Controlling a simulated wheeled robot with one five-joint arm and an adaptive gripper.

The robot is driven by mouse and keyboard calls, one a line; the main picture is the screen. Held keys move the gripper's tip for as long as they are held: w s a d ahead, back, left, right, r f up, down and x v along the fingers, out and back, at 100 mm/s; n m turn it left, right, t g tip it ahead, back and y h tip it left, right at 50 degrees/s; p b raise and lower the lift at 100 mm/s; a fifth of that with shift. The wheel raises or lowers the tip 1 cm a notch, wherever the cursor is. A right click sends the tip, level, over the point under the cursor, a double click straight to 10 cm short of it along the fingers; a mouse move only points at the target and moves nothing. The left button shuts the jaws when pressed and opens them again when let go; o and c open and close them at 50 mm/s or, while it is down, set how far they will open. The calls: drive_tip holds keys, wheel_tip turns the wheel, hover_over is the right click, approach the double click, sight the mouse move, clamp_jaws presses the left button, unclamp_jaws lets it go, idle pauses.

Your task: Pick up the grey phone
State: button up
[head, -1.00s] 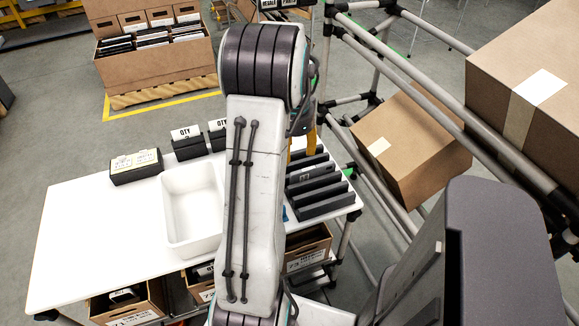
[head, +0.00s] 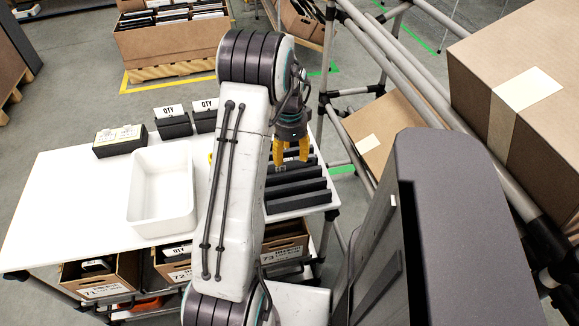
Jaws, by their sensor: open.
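My gripper (head: 291,158) has yellow fingers that point down, spread apart with nothing visible between them. It is over the far part of a dark slotted rack (head: 298,187) at the right end of the white table (head: 75,205). I cannot make out a grey phone for certain; the rack's slots are dark and partly covered by my arm and gripper.
A white bin (head: 163,212) stands on the table beside my arm. Dark boxes, one near a QTY card (head: 169,111), line the back edge. Numbered cartons (head: 285,243) sit below. A pipe frame (head: 425,85) with tilted cartons (head: 385,130) rises at right.

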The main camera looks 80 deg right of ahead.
sight(289, 160)
drive_tip(key=shift+f, duration=2.25)
clamp_jaws()
